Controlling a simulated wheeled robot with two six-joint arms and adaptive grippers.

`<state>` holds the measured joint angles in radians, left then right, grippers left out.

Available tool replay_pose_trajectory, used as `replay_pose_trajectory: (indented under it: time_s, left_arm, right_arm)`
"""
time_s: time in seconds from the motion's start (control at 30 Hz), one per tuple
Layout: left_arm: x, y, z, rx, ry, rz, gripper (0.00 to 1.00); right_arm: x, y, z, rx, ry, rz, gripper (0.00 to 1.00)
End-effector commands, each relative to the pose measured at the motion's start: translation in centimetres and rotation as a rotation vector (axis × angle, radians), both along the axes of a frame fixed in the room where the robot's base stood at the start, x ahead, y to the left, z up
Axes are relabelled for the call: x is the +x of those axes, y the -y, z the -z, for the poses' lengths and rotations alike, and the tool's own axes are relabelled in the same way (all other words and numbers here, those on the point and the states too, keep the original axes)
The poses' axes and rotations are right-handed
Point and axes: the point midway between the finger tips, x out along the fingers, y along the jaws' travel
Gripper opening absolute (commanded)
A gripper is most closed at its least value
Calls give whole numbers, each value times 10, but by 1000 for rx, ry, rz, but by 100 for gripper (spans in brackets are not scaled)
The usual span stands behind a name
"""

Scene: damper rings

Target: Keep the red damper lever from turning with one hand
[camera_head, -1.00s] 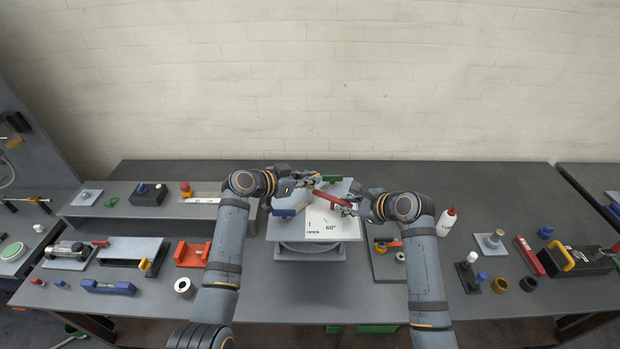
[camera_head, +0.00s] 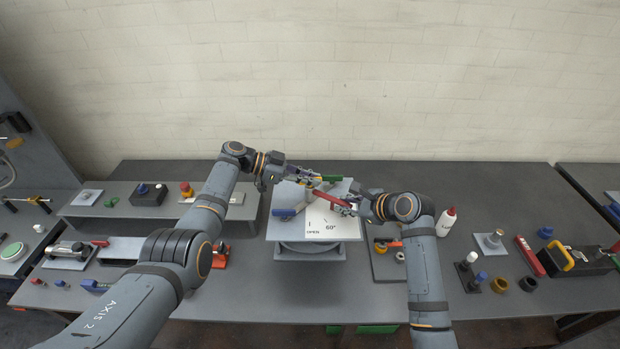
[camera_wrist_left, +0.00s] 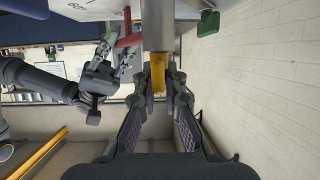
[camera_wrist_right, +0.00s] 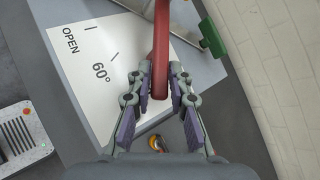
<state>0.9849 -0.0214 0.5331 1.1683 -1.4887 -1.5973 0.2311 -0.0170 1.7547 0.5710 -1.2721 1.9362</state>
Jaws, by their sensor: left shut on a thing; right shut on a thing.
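The red damper lever (camera_head: 328,198) lies over the white dial plate marked OPEN and 60° (camera_head: 322,226). My right gripper (camera_head: 350,208) is shut on the lever's near right end; in the right wrist view the red lever (camera_wrist_right: 161,45) runs between its fingers (camera_wrist_right: 160,85). My left gripper (camera_head: 318,178) is above the back of the damper, close to the lever's far end. In the left wrist view its fingers (camera_wrist_left: 158,75) are shut on a yellow piece (camera_wrist_left: 157,72) at the end of a grey bar (camera_wrist_left: 157,25). The lever's far end is partly hidden in the head view.
A green handle (camera_head: 332,178) sticks out at the back and a blue one (camera_head: 290,212) at the left of the damper. A white bottle (camera_head: 446,222) stands right of my right arm. Small parts and tools lie on both sides; the bench front centre is clear.

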Motion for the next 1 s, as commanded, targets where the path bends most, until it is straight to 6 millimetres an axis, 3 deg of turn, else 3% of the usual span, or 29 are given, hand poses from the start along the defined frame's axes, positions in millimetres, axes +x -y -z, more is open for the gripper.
replay_pose_trajectory:
  time_s: [0.57,0.6,0.77,1.0]
  left_arm:
    - [-3,-4,7,8,-11,24,0]
    - [-3,-4,7,8,-11,24,12]
    - [-3,-3,6,7,-10,24,32]
    - [-2,-2,3,2,-6,25,32]
  right_arm:
    - [2,2,-3,-4,9,4,0]
    - [2,2,-3,-4,9,4,0]
    - [2,2,-3,-4,9,4,0]
    - [2,1,-3,-2,8,3,0]
